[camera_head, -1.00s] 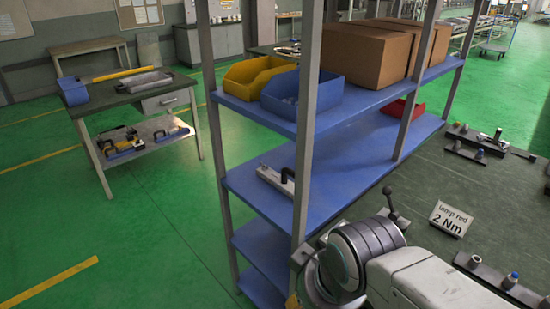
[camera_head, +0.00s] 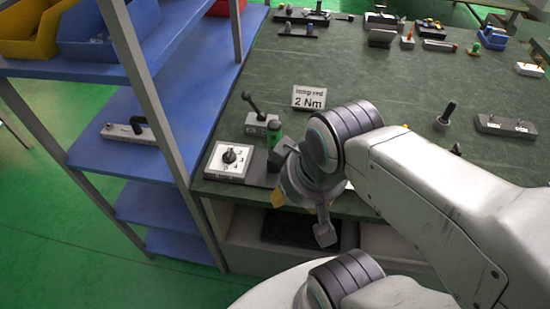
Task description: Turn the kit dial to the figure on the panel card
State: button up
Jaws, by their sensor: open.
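The dial (camera_head: 229,156) is a black knob on a white square panel (camera_head: 216,172) at the near left corner of the green bench. Dark figures ring the knob, but they are too small to read surely. The card (camera_head: 309,97) stands behind it to the right and reads "lamp red" and "2 Nm". My gripper (camera_head: 302,216) hangs to the right of the dial, near the bench's front edge. It is open, apart from the dial, and I see nothing held in it. My arm hides part of the bench.
A box with a black lever (camera_head: 258,122) and a green cylinder (camera_head: 274,133) stand close to the dial. A blue shelf unit (camera_head: 160,120) stands to the left. Several tools and fittings lie along the back. The bench top (camera_head: 370,75) is clear behind the card.

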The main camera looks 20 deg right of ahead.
aim_at(229, 156)
jog(key=i+j+u, duration=0.4)
jog(key=j, duration=0.2)
jog(key=i+j+u, duration=0.35)
jog(key=j, duration=0.2)
jog(key=i+j+u, duration=0.4)
jog(key=i, duration=0.15)
